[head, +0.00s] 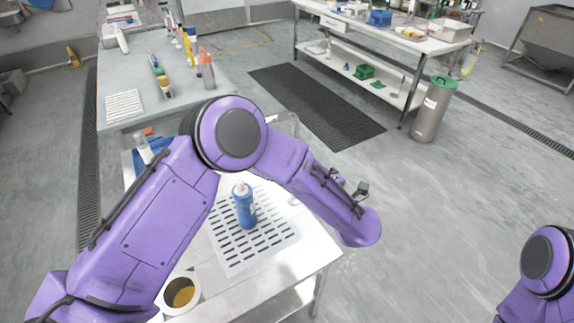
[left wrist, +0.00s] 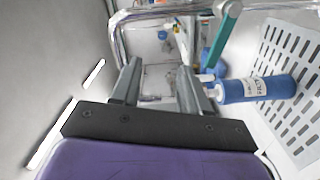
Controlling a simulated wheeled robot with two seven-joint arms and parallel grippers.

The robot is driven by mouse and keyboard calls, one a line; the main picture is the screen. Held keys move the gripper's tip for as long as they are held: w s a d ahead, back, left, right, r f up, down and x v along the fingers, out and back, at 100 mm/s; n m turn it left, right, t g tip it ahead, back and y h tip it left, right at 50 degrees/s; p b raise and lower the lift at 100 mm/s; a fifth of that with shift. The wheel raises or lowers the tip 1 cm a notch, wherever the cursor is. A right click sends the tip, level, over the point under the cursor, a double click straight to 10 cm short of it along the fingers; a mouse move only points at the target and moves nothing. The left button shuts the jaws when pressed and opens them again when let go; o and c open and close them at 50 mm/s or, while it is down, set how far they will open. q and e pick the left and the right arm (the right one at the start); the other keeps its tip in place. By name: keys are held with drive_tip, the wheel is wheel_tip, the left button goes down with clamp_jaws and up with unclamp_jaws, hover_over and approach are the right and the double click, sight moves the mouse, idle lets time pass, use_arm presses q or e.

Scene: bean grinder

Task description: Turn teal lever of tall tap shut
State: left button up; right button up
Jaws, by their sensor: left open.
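In the left wrist view the teal lever (left wrist: 226,32) slants down from the top edge, right of centre, beside the chrome pipe of the tall tap (left wrist: 160,13). My left gripper (left wrist: 160,68) is open with nothing between its fingers. Its right finger is near the lever's lower end; whether they touch I cannot tell. In the head view my purple left arm crosses the middle, and its gripper is hidden. I cannot make out the lever there. My right gripper is out of view; only part of my right arm shows at lower right.
A blue bottle (head: 244,207) stands on a white slotted mat (head: 268,250); it lies close right of the gripper in the left wrist view (left wrist: 262,89). A cup with brown contents (head: 168,306) is at the front. A bench with bottles (head: 185,100) lies behind.

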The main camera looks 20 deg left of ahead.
use_arm(q)
wheel_tip(320, 180, down, 9)
drive_tip(key=s+b, duration=0.1)
drive_tip(key=b, duration=0.7)
drive_tip(key=p+x, duration=0.2)
drive_tip(key=x, duration=0.8)
drive_tip(key=shift+s+a+r+p, duration=0.25)
drive_tip(key=shift+a+r+p, duration=0.1)
drive_tip(key=shift+a+r, duration=0.15)
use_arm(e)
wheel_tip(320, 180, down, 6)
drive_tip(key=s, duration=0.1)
use_arm(q)
clamp_jaws()
